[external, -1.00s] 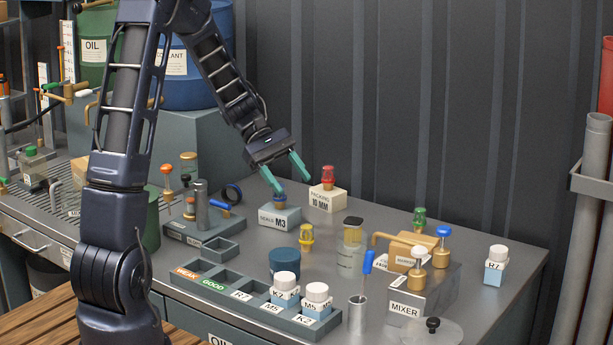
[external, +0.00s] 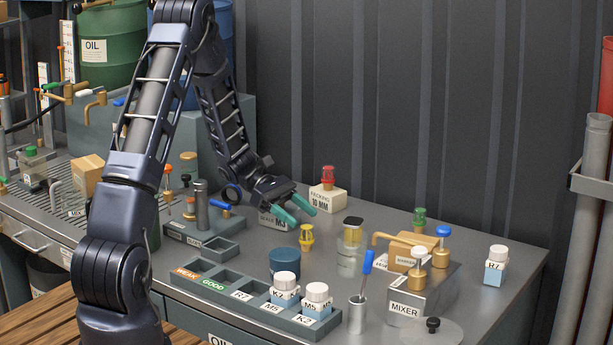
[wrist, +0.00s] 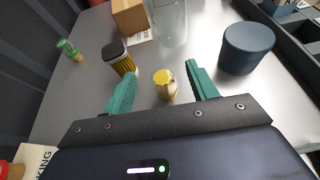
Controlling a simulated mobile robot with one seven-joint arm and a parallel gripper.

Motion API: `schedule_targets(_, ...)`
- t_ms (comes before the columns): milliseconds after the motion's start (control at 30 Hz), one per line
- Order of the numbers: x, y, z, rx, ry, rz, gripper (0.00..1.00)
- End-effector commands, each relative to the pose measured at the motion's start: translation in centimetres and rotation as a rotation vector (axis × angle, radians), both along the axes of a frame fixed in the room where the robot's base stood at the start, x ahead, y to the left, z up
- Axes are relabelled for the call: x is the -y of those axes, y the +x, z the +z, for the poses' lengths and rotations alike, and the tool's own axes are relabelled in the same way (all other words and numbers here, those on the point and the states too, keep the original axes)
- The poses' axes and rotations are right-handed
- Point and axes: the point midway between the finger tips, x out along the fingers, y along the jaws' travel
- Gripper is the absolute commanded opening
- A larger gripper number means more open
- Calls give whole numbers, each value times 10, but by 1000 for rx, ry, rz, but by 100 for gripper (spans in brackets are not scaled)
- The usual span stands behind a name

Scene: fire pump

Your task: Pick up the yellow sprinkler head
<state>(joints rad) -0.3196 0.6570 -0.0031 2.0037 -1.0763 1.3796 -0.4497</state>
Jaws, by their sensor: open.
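The yellow sprinkler head (external: 306,237) stands upright on the grey metal bench, in front of the M3 block. In the wrist view the yellow sprinkler head (wrist: 165,84) lies between my two teal fingers, a little beyond the gripper's body. My gripper (external: 304,213) is open and empty, tilted down toward the yellow head from behind and above it. In the wrist view my gripper (wrist: 158,85) shows a finger on each side of the head, with gaps on both sides.
A dark blue cup (external: 285,263) is close in front. A slotted tray (external: 228,283) lies along the front edge.

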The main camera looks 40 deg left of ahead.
Motion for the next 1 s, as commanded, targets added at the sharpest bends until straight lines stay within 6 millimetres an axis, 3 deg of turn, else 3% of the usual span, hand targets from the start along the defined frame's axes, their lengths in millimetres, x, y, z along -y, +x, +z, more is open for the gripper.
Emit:
schedule_targets(167,0,0,-9,1,0,-1,58)
schedule_targets(400,1,-1,-41,-2,-1,-1,58)
schedule_targets(600,26,-1,-48,1,0,-2,58)
schedule_targets(833,28,-1,-48,2,0,-1,58)
schedule_targets(867,28,-1,-48,2,0,-1,56)
schedule_targets(1000,28,-1,-48,2,0,-1,28)
